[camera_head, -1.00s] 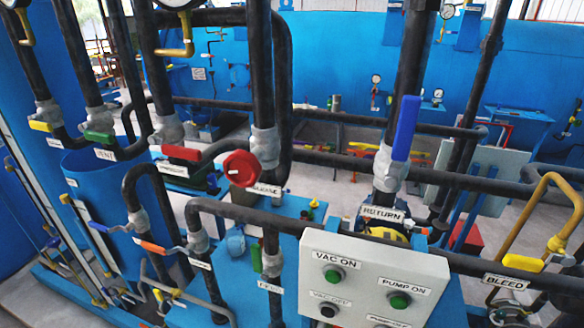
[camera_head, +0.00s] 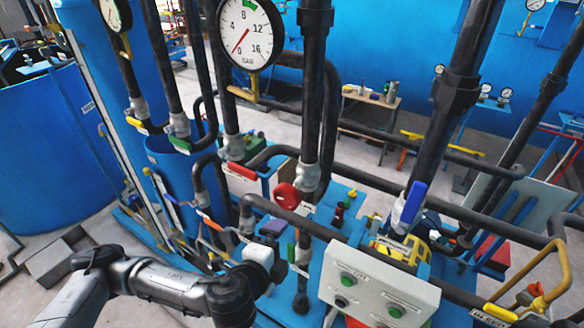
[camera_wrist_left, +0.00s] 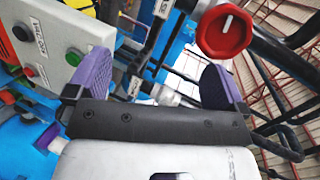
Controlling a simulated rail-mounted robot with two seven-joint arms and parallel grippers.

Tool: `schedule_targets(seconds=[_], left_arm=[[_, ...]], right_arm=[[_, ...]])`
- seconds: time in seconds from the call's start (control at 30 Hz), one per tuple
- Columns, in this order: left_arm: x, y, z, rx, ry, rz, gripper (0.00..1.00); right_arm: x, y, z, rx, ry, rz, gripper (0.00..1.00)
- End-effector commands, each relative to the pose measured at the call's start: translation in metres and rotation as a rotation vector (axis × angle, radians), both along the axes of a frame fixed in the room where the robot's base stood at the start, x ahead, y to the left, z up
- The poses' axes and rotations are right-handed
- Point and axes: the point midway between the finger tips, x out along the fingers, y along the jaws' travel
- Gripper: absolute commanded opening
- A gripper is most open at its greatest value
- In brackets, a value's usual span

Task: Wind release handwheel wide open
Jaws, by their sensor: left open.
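The release handwheel is a round red knob (camera_head: 287,196) on a dark vertical pipe, near the middle of the head view. In the left wrist view it shows as a red wheel (camera_wrist_left: 224,32) with a white mark, at the upper right, above the right-hand finger. My left gripper (camera_head: 273,229) is just below the handwheel in the head view, with a purple finger showing. In the left wrist view my left gripper (camera_wrist_left: 154,75) has its two purple fingers wide apart with nothing held between them. The wheel is outside the finger gap. My right gripper is not in view.
A control box (camera_head: 380,288) with green buttons stands right of my gripper. A blue lever (camera_head: 413,203) is at the right, a red lever (camera_head: 241,171) at the upper left. A pressure gauge (camera_head: 248,34) is above. Pipes crowd the area around the wheel.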

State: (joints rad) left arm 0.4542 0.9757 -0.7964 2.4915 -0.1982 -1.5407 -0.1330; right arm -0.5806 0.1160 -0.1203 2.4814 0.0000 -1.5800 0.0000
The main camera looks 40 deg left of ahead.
Motion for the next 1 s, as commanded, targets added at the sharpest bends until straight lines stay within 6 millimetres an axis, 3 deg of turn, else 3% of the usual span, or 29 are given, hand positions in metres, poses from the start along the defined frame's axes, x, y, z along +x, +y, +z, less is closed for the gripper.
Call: schedule_targets(seconds=[0.03, 0.13, 0.27, 0.5, 0.7, 0.87, 1.0], left_arm=[[0.000, 0.013, 0.028, 0.134, -0.018, -0.017, 0.98], [-0.006, 0.034, 0.045, 0.433, -0.025, -0.066, 0.98], [-0.018, 0.046, 0.044, 0.829, 0.003, -0.159, 0.98], [-0.027, 0.040, 0.042, 1.343, 0.041, -0.280, 0.98], [-0.027, 0.035, 0.045, 1.586, 0.069, -0.319, 0.98], [-0.024, 0.035, 0.046, 1.661, 0.083, -0.328, 0.98], [-0.010, 0.037, 0.048, 1.673, 0.087, -0.328, 0.98]], right_arm=[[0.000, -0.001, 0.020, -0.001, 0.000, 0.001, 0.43], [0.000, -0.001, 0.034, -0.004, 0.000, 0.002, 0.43], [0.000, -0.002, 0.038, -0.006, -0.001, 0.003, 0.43], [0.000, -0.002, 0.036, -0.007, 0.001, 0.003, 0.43], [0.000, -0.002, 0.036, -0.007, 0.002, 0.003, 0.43], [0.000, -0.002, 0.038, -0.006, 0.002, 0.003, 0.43], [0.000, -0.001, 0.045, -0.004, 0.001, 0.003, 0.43]])
